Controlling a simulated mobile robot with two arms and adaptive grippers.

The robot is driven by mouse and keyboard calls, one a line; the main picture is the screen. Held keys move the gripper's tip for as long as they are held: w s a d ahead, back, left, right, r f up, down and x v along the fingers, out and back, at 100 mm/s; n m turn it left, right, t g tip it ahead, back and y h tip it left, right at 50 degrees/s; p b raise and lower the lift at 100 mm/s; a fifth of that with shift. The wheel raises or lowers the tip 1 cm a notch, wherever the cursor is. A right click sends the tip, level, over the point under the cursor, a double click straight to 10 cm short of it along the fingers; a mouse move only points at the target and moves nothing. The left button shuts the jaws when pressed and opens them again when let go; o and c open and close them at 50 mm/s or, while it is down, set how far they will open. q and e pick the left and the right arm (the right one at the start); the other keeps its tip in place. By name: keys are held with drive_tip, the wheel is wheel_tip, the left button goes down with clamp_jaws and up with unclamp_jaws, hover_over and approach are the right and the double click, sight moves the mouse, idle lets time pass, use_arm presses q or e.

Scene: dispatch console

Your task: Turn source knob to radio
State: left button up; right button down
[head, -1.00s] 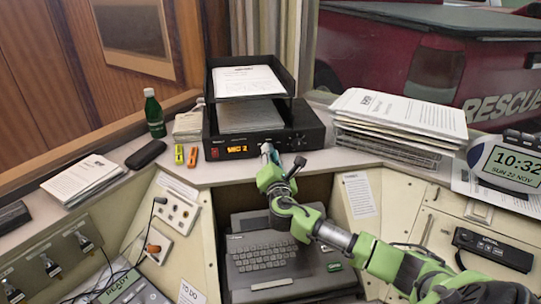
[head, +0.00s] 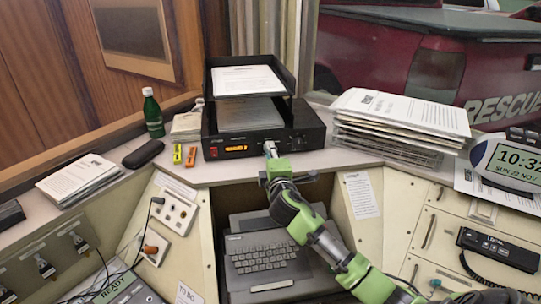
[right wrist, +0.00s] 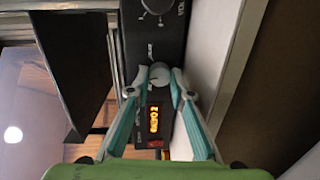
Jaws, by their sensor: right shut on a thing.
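The black amplifier (head: 225,140) sits on the ledge with a lit orange display (head: 236,148). In the right wrist view the display (right wrist: 153,120) appears turned on its side, and I cannot read it surely. My right gripper (head: 270,148) is at the amplifier's front panel. The knob's pointer and setting cannot be made out. My left gripper is not in view.
A two-level paper tray (head: 287,80) stands on the amplifier. A stack of papers (head: 400,115) is to its right, a green bottle (head: 152,112) to its left. Two highlighters (head: 184,155) lie before it.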

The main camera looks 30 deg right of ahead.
drive_tip(key=shift+m, duration=0.7)
drive_tip(key=c, duration=1.8)
unclamp_jaws()
drive_tip(key=shift+s+a+f, duration=0.1)
drive_tip(key=shift+f, duration=0.05)
drive_tip(key=shift+s+a, duration=0.1)
drive_tip(key=shift+s, duration=0.1)
drive_tip(key=shift+r+v, duration=0.15)
drive_tip(key=shift+v, duration=1.7)
drive_tip(key=shift+r+v, duration=0.15)
drive_tip(key=shift+v, duration=1.65)
